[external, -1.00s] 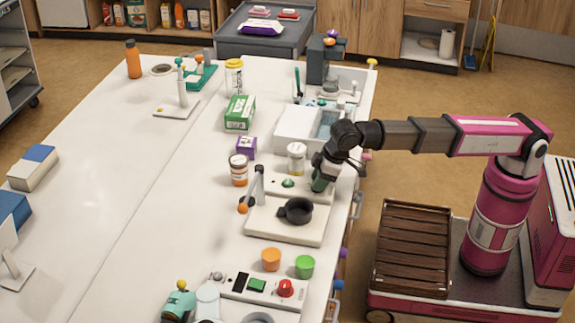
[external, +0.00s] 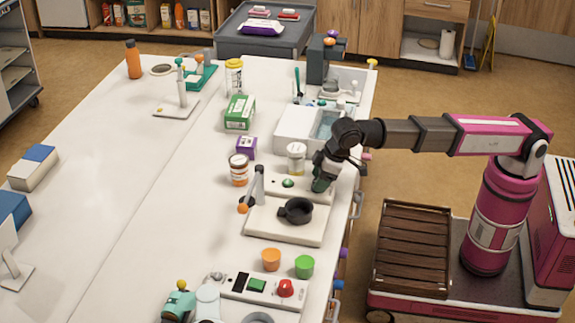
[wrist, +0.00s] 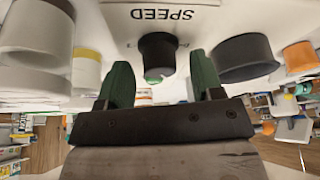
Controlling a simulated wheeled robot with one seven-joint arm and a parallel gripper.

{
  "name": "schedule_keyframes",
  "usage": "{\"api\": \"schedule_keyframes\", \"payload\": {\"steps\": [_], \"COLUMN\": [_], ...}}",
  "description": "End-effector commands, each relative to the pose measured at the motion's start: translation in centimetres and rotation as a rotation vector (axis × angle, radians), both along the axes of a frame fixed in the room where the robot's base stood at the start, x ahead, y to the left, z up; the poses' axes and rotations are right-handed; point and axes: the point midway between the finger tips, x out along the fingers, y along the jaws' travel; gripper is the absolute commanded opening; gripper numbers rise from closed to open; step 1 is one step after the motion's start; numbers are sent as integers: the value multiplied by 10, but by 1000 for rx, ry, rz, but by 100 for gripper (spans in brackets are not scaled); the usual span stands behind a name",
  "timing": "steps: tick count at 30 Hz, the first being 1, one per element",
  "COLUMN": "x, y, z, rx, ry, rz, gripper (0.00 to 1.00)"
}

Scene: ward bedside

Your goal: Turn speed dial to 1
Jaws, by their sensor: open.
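The speed dial (wrist: 158,52) is a short dark knob on a pale panel, beside the printed word SPEED (wrist: 162,14), which reads upside down in the wrist view. My gripper (wrist: 160,66) has two green fingers, open, one to each side of the dial in that view. I cannot tell whether either finger touches it. In the external view my gripper (external: 320,182) points down at the right end of the white panel (external: 270,190), which has a green button (external: 288,183). There the gripper hides the dial. No number 1 or dial pointer is readable.
The table's left half has free room.

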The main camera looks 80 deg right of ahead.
Motion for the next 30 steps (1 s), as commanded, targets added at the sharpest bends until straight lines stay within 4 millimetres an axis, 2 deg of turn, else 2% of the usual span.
{"api": "schedule_keyframes", "payload": {"steps": [16, 22, 30], "x": [-32, -37, -38], "y": [-8, -10, -10], "z": [79, 92, 94], "rx": [0, 0, 0], "ry": [-1, 0, 0], "rz": [0, 0, 0], "gripper": [60, 60, 60]}}
